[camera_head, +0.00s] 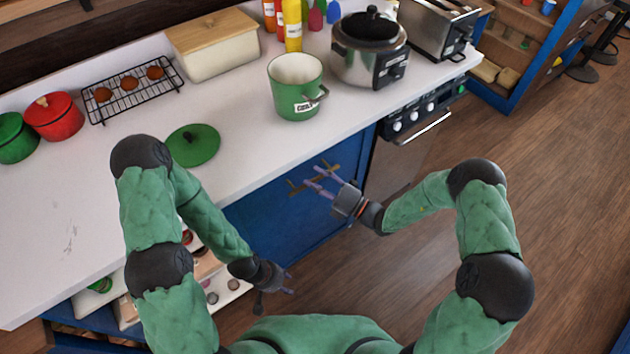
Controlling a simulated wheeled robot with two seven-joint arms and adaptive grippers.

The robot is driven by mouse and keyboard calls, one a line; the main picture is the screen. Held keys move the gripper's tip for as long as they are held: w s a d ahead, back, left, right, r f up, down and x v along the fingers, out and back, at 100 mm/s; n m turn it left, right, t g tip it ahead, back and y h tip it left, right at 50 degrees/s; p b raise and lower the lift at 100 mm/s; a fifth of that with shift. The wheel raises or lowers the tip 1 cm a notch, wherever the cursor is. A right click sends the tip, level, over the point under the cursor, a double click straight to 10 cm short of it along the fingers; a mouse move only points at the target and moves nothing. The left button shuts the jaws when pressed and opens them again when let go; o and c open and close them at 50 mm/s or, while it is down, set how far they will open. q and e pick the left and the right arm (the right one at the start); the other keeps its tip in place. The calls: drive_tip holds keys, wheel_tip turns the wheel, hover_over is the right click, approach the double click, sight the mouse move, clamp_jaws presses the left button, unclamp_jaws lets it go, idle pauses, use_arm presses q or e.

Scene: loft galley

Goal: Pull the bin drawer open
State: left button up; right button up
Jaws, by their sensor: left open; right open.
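The bin drawer (275,222) has a blue front under the white counter, and it looks closed. Its brass bar handle (296,188) runs across the upper part of the front. My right gripper (313,176) is open at the handle, with its two fingers overlapping the bar in the picture. I cannot tell whether they touch it. My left gripper (275,295) is open and empty, low in front of the cabinet and apart from the handle.
The counter (240,190) holds a green pot (292,92), a green lid (193,145), a steel cooker (362,60) and a toaster (430,28). An oven (395,160) stands right of the drawer. Open shelves (228,297) are at its left. The wood floor (560,200) at right is clear.

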drive_tip(key=shift+w+a, duration=0.1)
drive_tip(key=shift+a, duration=0.1)
clamp_jaws()
